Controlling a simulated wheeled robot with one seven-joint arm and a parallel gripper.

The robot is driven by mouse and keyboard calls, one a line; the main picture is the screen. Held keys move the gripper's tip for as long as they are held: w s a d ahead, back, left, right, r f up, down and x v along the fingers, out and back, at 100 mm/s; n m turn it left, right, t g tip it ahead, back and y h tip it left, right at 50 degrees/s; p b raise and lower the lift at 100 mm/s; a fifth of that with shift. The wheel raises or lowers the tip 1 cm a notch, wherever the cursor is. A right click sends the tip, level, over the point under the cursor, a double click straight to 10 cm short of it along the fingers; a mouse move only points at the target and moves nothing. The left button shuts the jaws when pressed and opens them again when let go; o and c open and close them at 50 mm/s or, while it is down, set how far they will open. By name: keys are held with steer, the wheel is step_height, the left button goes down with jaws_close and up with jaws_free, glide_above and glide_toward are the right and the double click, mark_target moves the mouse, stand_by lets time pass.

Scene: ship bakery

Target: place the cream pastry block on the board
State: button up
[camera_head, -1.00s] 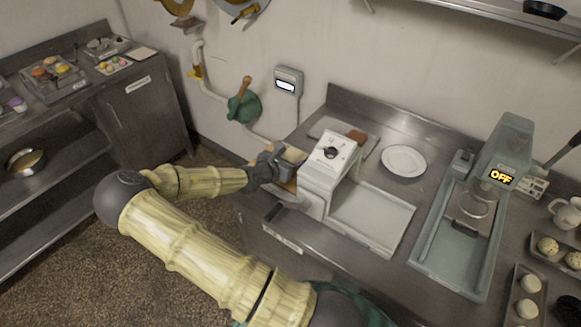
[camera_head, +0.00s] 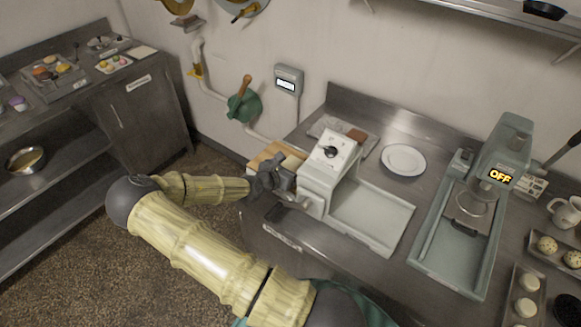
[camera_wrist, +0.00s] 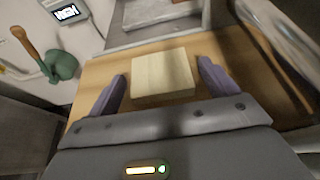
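The cream pastry block (camera_wrist: 163,78) lies flat on the wooden board (camera_wrist: 228,50), between my two fingers in the wrist view. A gap shows on each side between block and finger. In the head view the pale block (camera_head: 291,160) shows just beyond my gripper, on the board (camera_head: 263,156) at the counter's left end. My gripper (camera_head: 273,177) is open; its purple fingers (camera_wrist: 162,70) are on either side of the block's near part. The wrist hides the board's near part in the head view.
A white machine with a dial (camera_head: 327,170) stands close right of my gripper. Behind it is a tray (camera_head: 330,123) with a brown block (camera_head: 357,135). A white plate (camera_head: 403,160) and a mixer marked OFF (camera_head: 497,165) stand further right. Open floor lies left.

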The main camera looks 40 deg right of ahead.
steer(key=shift+r, duration=0.15)
steer(key=b+v, duration=0.1)
steer(key=v, duration=1.1)
steer(key=shift+b, duration=0.35)
stand_by(1.0)
